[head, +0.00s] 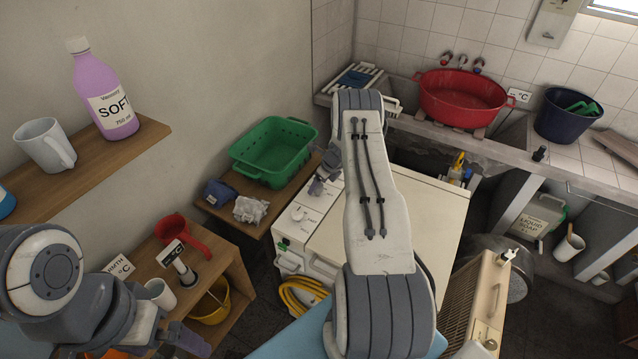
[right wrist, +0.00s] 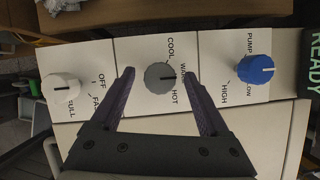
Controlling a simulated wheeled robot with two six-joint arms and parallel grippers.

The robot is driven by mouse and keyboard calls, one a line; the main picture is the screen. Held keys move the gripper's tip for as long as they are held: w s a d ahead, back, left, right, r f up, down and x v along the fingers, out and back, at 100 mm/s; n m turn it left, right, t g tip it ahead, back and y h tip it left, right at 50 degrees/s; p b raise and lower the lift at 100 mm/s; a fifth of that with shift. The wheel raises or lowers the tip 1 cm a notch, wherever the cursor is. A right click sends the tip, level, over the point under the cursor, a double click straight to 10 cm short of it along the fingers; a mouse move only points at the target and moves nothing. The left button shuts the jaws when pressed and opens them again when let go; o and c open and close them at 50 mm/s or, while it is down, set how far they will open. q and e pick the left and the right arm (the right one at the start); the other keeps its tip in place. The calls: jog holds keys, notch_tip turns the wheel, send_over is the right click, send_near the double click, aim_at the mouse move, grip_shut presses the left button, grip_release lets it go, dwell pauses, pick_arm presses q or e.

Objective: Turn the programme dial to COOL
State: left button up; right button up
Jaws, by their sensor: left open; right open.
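The grey programme dial (right wrist: 154,78) is in the middle of a pale panel in the right wrist view, with COOL, WARM and HOT printed around it. In the head view my right arm largely hides that gripper and the dial. My left gripper (head: 176,338) is open and empty at the lower left, by the low wooden shelf.
A white knob (right wrist: 62,88) and a blue knob (right wrist: 254,69) flank the dial. The cream machine (head: 430,210) stands below my right arm. A green basket (head: 273,150) is beside it; a red tub (head: 462,98) sits at the back. A heater (head: 475,300) stands right.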

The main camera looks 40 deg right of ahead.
grip_shut()
jog(key=shift+f+n+b, duration=0.15)
jog(key=shift+n+b, duration=0.25)
jog(key=shift+b, duration=0.35)
jog(key=n+y+b, duration=0.1)
jog(key=n+b, duration=0.2)
jog(key=b, duration=0.2)
jog(key=n+g+y+b, duration=0.1)
jog(key=n+b, duration=0.3)
jog(key=shift+w+d+f+g+b, duration=0.1)
jog(key=shift+d+g+b, duration=0.1)
jog(key=shift+g+b, duration=0.15)
jog(key=shift+r+n+g+y+b, duration=0.15)
jog(key=shift+n+g+y+b, duration=0.15)
jog(key=shift+n+b, duration=0.5)
jog(key=shift+r+n+g+y+b, duration=0.15)
jog(key=shift+n+y+b, duration=0.15)
jog(key=shift+n+b, duration=0.45)
grip_release()
jog(key=shift+r, duration=0.1)
